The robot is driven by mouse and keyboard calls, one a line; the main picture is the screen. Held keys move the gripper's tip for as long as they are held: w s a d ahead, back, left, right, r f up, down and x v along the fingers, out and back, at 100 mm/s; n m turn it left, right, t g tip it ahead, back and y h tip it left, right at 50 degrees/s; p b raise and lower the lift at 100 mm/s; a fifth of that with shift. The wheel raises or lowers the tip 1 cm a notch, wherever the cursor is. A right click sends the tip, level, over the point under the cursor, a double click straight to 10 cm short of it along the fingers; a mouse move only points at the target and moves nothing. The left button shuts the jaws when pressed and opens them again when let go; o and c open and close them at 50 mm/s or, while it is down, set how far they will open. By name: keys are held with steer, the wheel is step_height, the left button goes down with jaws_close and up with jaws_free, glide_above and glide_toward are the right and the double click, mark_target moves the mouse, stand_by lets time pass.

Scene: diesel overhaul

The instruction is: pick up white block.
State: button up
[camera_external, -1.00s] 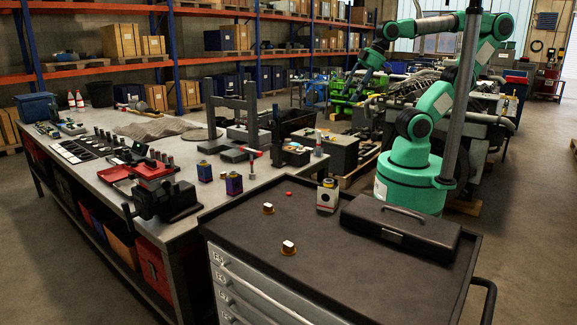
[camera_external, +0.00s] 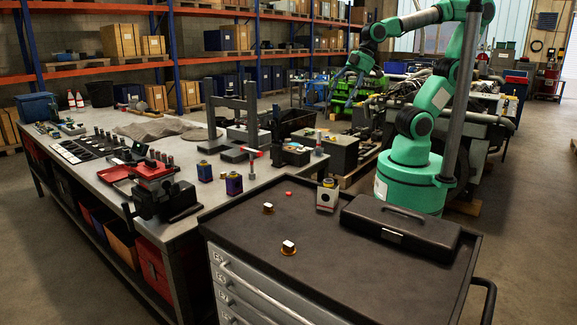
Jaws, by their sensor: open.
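One white block (camera_external: 268,206) is farther back and left; the other white block (camera_external: 289,245) is nearer the front. I cannot tell which one the task names. My gripper (camera_external: 343,84) hangs from the raised green arm, pointing down, behind the cart and well above and away from both blocks. It is open, and I see nothing in it. Its fingers are small against the cluttered background.
A white-and-grey box with a red dot (camera_external: 327,196) and a black toolbox (camera_external: 401,228) stand on the cart's back part. A small red piece (camera_external: 289,194) lies near the blocks. A workbench (camera_external: 220,160) with a vise (camera_external: 160,190) is at left. The cart's front is clear.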

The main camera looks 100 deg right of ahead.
steer(key=w+a+f+n+g+y+p, duration=0.1)
steer(key=w+a+f+n, duration=0.15)
steer(key=a, duration=0.35)
steer(key=w+a+f+n+y, duration=0.1)
steer(key=w+a+f+n, duration=0.2)
steer(key=a, duration=0.4)
steer(key=n+g+p, duration=0.1)
steer(key=n+g, duration=0.1)
steer(key=n, duration=0.1)
glide_toward(331, 180)
step_height(331, 180, down, 2)
steer(key=d, duration=0.2)
steer(key=shift+s+a+f, duration=0.2)
steer(key=shift+s+a, duration=0.05)
steer(key=shift+t, duration=0.3)
steer(key=shift+b+x, duration=0.5)
steer(key=shift+x, duration=3.6)
steer(key=shift+a, duration=0.1)
steer(key=shift+b+x, duration=0.6)
steer(key=shift+x, duration=2.2)
